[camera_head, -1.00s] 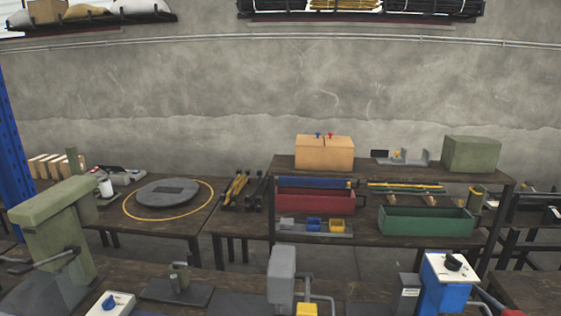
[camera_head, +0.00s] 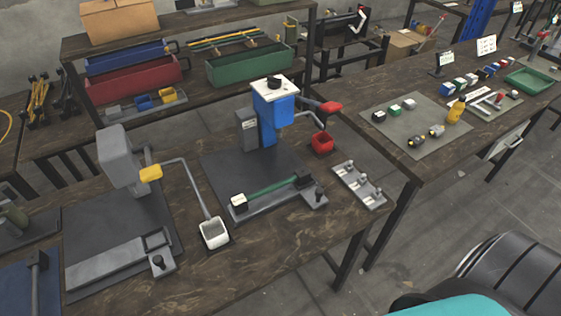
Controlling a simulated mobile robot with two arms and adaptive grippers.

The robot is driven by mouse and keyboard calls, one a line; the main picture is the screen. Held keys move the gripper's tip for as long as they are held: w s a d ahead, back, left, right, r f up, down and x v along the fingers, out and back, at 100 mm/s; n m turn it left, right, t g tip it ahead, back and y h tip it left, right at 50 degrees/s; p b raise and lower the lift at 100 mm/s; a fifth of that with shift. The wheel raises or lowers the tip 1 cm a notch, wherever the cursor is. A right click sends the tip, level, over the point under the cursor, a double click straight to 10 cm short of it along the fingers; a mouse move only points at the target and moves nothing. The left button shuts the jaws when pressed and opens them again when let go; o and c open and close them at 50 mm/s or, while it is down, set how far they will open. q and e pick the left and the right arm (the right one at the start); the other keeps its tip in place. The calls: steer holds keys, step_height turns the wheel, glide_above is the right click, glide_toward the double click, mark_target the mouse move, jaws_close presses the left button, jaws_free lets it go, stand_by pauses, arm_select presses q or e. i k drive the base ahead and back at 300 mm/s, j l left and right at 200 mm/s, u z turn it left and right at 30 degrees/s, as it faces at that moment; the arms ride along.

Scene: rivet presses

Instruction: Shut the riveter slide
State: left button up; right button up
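A blue press (camera_head: 269,108) with a white top, a red-tipped lever and a red cup (camera_head: 321,143) stands on the wooden bench. In front of it lies a low grey slide rail (camera_head: 282,198) with a green bar (camera_head: 273,186) between a white block and a dark block. To the left stands a grey press (camera_head: 120,157) with a yellow block, and a long flat grey slide (camera_head: 120,262) with a black knob lies in front of it. I cannot tell which one is the riveter. Neither gripper is in view.
A white cup (camera_head: 214,233) on a bent arm stands between the presses. A grey strip with small knobs (camera_head: 359,185) lies at the bench's right end. A second table (camera_head: 440,165) with a mat, small blocks and a green tray stands at right.

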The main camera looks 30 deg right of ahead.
mark_target(313, 195)
steer(key=z, duration=0.85)
